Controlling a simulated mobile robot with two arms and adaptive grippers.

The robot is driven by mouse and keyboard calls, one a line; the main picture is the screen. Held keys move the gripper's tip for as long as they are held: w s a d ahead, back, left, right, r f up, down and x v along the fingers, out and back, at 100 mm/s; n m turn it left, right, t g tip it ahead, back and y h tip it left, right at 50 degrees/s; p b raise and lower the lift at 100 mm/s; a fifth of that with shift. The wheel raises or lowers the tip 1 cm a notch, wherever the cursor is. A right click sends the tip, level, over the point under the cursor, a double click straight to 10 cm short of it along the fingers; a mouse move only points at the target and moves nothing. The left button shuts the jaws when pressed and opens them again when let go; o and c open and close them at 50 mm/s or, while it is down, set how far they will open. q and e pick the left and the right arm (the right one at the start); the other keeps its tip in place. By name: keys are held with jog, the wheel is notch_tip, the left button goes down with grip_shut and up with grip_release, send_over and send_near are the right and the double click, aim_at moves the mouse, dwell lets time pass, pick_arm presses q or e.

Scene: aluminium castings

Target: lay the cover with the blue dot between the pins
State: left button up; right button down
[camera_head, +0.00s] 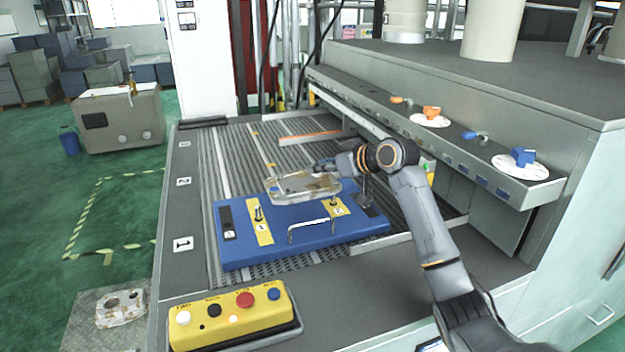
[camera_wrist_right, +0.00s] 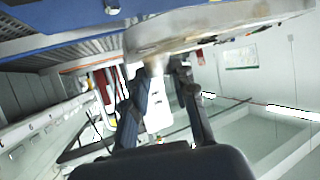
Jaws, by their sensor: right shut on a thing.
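The cover (camera_head: 300,188) is a flat silvery-tan casting with brownish patches. My right gripper (camera_head: 326,166) is shut on its far edge and holds it over the back part of the blue board (camera_head: 290,255). A small bluish spot shows near its left end; I cannot tell surely that it is the dot. One pin (camera_head: 258,212) stands on the left yellow label, another (camera_head: 333,204) on the right one. The gap between cover and board is unclear. In the right wrist view the cover (camera_wrist_right: 190,28) lies at the fingertips (camera_wrist_right: 165,68). My left gripper is out of view.
A wire handle (camera_head: 306,226) rises from the board's front. A button box (camera_head: 232,314) stands at the front edge. Another casting (camera_head: 122,308) lies on a grey plate at lower left. A console with coloured knobs (camera_head: 430,115) runs along the right.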

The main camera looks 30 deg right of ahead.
aim_at(339, 184)
jog(key=w+f, duration=0.2)
jog(key=shift+w+a+f+p, duration=0.15)
jog(key=shift+a+f+p, duration=0.05)
jog(key=shift+f+p, duration=0.15)
jog(key=shift+w+a+f, duration=0.1)
jog(key=shift+w+f, duration=0.2)
jog(key=shift+f, duration=0.1)
notch_tip(339, 184, down, 3)
jog(key=shift+w+f+p, duration=0.15)
jog(key=shift+f+p, duration=0.05)
jog(key=shift+p, duration=0.2)
jog(key=c, duration=1.1)
grip_release()
jog(key=shift+s+r, duration=0.2)
jog(key=shift+s, duration=0.4)
jog(key=b+v, duration=0.3)
jog(key=v, duration=0.8)
